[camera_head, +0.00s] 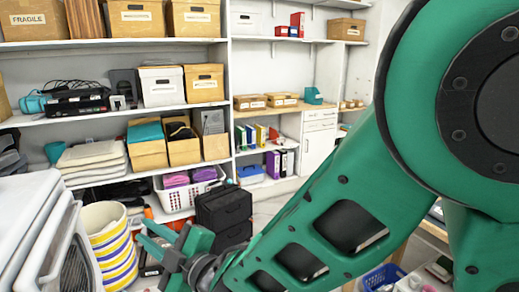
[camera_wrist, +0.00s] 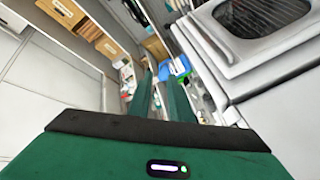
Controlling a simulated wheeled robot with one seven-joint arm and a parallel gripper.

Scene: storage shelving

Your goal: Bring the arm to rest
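My gripper (camera_head: 147,234) is at the lower left of the head view, in front of the shelving and just right of a striped basket. My green arm crosses the right side of that view and reaches down to the left. In the wrist view two green fingers of my gripper (camera_wrist: 159,84) point away with a gap between them. The gripper is open and nothing shows between the fingers.
A black case (camera_head: 223,208) stands behind my gripper. Shelves with boxes (camera_head: 162,86) line the back. A blue basket (camera_head: 381,277) is at the lower right.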

